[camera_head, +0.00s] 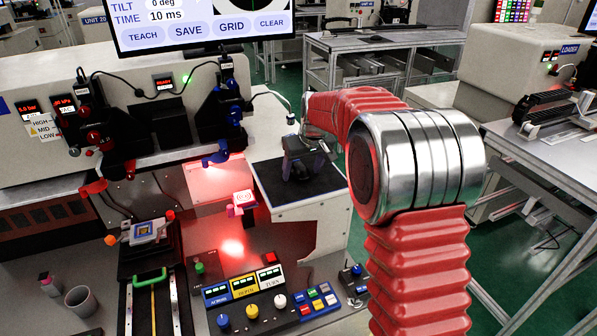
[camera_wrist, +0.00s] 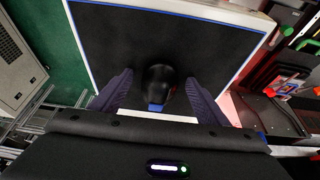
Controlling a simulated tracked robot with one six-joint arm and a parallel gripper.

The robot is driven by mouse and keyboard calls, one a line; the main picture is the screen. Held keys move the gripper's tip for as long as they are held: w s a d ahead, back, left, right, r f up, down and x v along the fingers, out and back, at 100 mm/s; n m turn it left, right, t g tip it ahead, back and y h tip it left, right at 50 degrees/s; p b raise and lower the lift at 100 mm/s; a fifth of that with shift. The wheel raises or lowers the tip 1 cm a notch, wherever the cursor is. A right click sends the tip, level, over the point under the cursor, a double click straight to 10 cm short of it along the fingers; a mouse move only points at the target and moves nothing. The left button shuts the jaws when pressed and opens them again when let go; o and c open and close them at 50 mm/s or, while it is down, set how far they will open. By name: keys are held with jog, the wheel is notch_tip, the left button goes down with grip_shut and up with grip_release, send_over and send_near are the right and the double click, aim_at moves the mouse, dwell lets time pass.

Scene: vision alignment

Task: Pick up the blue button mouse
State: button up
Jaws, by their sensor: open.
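The mouse (camera_wrist: 159,82) is a rounded black shape on a dark mat (camera_wrist: 110,35) in the wrist view, with a small blue part at its near end. My gripper (camera_wrist: 159,77) is open, with one dark finger on each side of the mouse. Gaps show between the fingers and the mouse. In the head view my gripper (camera_head: 303,160) is low over the dark mat (camera_head: 328,183) on a white stand. There the mouse is hard to tell apart from the dark fingers.
A control panel with several coloured buttons and knobs (camera_head: 265,300) stands in front of the stand. A machine with red and blue fixtures (camera_head: 222,115) is to the left. A grey cup (camera_head: 81,301) stands at the lower left. The mat around the mouse is clear.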

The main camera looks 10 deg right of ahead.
aim_at(302, 170)
jog(key=c, duration=1.2)
jog(key=shift+r, duration=0.1)
notch_tip(302, 170, up, 10)
jog(key=shift+f, duration=0.1)
dwell(0.6)
jog(key=shift+w+d+f, duration=0.35)
jog(key=shift+w+f, duration=0.05)
jog(key=shift+f, duration=1.05)
jog(key=shift+w+d+f, duration=0.4)
jog(key=shift+w+f, duration=0.05)
jog(key=shift+f, duration=1)
jog(key=shift+w+d+f, duration=0.35)
jog(key=shift+w+f, duration=0.05)
jog(key=shift+f, duration=1.05)
jog(key=shift+f, duration=0.6)
